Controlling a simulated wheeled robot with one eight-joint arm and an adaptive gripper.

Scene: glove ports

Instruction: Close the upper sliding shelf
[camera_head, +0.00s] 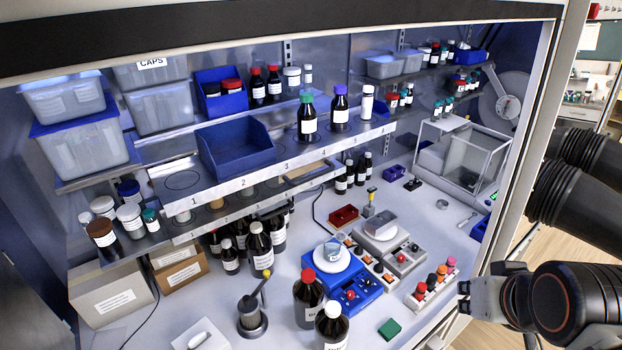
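The upper sliding shelf (300,152) is a metal tray with a numbered front edge. It stands pulled out toward me, in front of the fixed shelving behind it. It bears an empty blue bin (235,150) at the left, a green-capped bottle (307,121), a purple-capped bottle (340,110) and a white-capped bottle (367,103) toward the right. A lower sliding shelf (255,204), also numbered, shows below it, partly hidden. My gripper (464,296) is at the lower right, well apart from the shelf, with nothing visible in it. Its finger opening is too small to tell.
Tall brown bottles (308,298) stand on the bench front. A blue balance (340,277), a rack of coloured-cap vials (431,284) and a glass-walled box (462,155) are to the right. The cabinet frame (520,150) stands near my arm. Black glove sleeves (575,195) hang outside right.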

